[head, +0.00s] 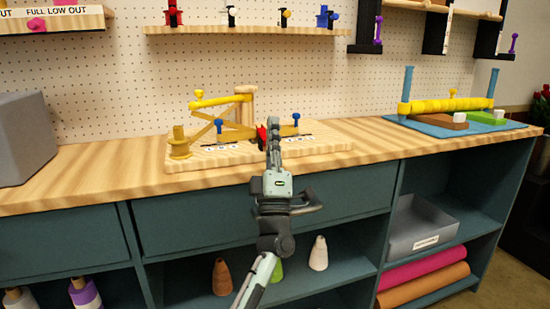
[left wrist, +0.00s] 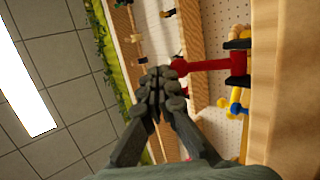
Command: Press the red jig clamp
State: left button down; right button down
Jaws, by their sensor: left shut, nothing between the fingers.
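The red jig clamp (head: 262,137) shows in the head view as a small red piece on the wooden jig board (head: 225,155), mostly hidden behind my left gripper. In the left wrist view the red clamp (left wrist: 212,65) is a red bar with a rounded red end, reaching from a dark mount near the wood. My left gripper (head: 273,122) is shut and empty, in front of the jig board. In the left wrist view the fingertips (left wrist: 160,78) are together beside the clamp's rounded end. I cannot tell whether they touch it. My right gripper is not in view.
The board also carries yellow jig parts (head: 222,101) and blue-topped clamps (head: 296,118). A grey box (head: 22,135) stands at the left. A blue mat (head: 450,128) with a yellow roller lies at the right. A shelf (head: 245,31) hangs above. The counter between board and mat is clear.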

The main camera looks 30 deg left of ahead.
pick_arm(q)
jog(key=shift+w+a+r, duration=0.35)
jog(key=shift+a+r, duration=0.05)
jog(key=shift+r, duration=0.15)
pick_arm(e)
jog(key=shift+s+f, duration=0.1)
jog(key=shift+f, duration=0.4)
